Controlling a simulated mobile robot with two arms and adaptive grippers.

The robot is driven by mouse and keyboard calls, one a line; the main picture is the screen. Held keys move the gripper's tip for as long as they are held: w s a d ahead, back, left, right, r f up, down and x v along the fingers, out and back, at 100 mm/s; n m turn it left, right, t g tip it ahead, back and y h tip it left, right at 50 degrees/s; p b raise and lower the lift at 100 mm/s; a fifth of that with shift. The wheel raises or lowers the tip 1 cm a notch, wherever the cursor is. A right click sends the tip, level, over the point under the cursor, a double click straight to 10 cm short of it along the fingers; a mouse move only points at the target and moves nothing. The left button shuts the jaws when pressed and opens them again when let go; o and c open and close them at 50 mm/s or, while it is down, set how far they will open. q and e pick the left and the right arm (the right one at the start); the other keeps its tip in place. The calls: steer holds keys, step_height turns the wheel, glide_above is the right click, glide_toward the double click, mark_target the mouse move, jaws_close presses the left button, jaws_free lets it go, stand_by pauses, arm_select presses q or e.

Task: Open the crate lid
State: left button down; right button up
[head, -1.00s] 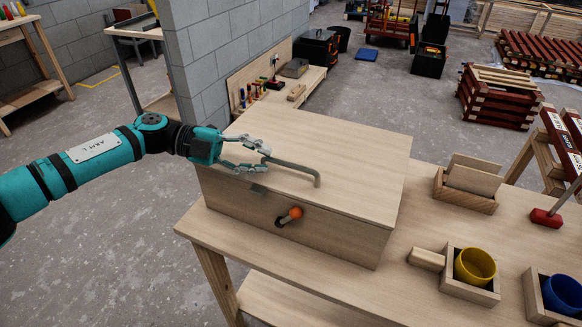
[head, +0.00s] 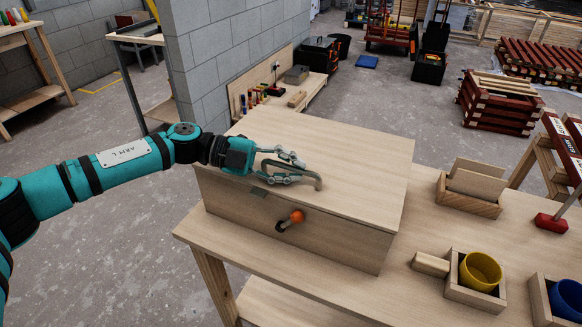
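The pale wooden crate (head: 335,245) stands on the workbench with its lid (head: 345,165) lying flat and closed. A grey bar handle (head: 318,184) is on the lid near the front edge, and its left part is largely hidden by my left gripper. An orange-knobbed latch (head: 296,217) is on the crate's front face. My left gripper (head: 300,171) is at the handle, its two fingers apart with the bar seeming to lie between them. Whether they touch it I cannot tell. My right gripper is not in view.
On the bench (head: 415,235) right of the crate are a wooden holder with boards (head: 470,205), a yellow cup (head: 480,270) in a box and a blue cup (head: 566,298). A block wall (head: 235,60) rises behind the crate at left.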

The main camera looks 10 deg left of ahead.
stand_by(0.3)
arm_select(q)
steer(key=shift+r+p, duration=0.4)
steer(key=shift+p, duration=0.15)
steer(key=w+d+r+n+g+y+p, duration=0.1)
steer(key=w+r+n+p, duration=0.3)
steer(key=r+p, duration=0.9)
steer(key=shift+w+d+r+g+y, duration=0.3)
steer(key=shift+w+d+g, duration=0.25)
steer(key=shift+w, duration=0.95)
